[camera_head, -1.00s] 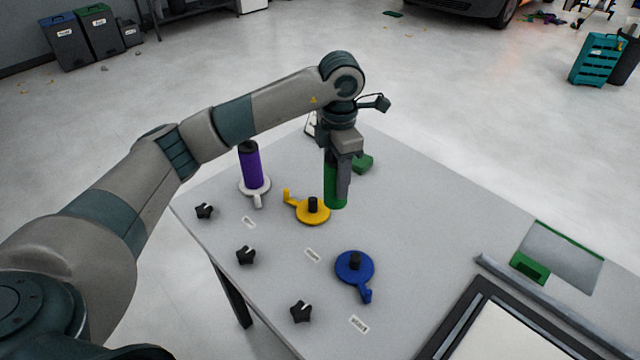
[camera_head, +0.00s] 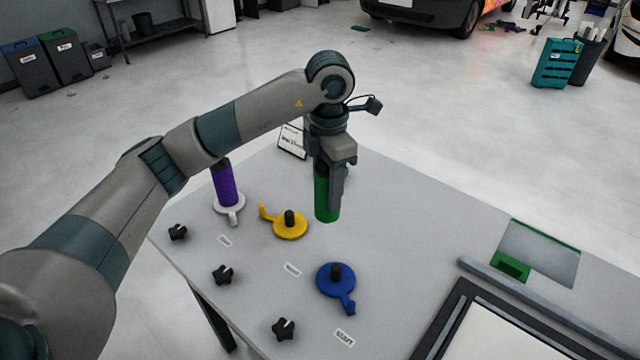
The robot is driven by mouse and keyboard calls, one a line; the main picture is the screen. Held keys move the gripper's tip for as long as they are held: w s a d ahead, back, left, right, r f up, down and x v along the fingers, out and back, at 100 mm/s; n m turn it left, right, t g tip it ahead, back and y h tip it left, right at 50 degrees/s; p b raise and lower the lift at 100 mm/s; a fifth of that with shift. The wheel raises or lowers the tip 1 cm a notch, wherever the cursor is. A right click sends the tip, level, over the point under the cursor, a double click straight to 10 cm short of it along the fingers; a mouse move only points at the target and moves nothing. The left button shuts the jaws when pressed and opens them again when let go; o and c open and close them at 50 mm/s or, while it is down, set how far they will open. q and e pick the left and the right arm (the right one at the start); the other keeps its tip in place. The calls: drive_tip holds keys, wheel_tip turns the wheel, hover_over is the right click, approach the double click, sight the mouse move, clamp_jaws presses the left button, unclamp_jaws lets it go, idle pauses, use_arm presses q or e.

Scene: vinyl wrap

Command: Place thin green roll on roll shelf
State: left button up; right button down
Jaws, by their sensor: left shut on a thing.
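A green roll (camera_head: 322,202) is upright in my left gripper (camera_head: 337,190), which is shut on it. The roll is over the table, just right of the yellow holder; whether its bottom touches the table I cannot tell. The roll shelf appears to be the row of round holders with short black pegs: a yellow holder (camera_head: 290,229) and a blue holder (camera_head: 336,283), both empty. A purple roll (camera_head: 224,186) stands upright on a white holder (camera_head: 230,208). My right gripper is not in view.
Several black star knobs, one of them in front (camera_head: 283,329), lie along the table's left side with small labels. A dark-framed panel (camera_head: 452,327) and a green-edged sheet (camera_head: 540,252) are at the right. A small sign (camera_head: 292,141) stands behind the arm.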

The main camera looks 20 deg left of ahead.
use_arm(q)
drive_tip(key=s+f+m, duration=0.2)
drive_tip(key=s+m, duration=0.5)
drive_tip(key=m, duration=0.6)
drive_tip(key=s+a+f+m, duration=0.1)
drive_tip(key=s+m, duration=0.6)
drive_tip(key=m, duration=0.7)
drive_tip(key=shift+f, duration=0.9)
drive_tip(key=shift+a, duration=0.1)
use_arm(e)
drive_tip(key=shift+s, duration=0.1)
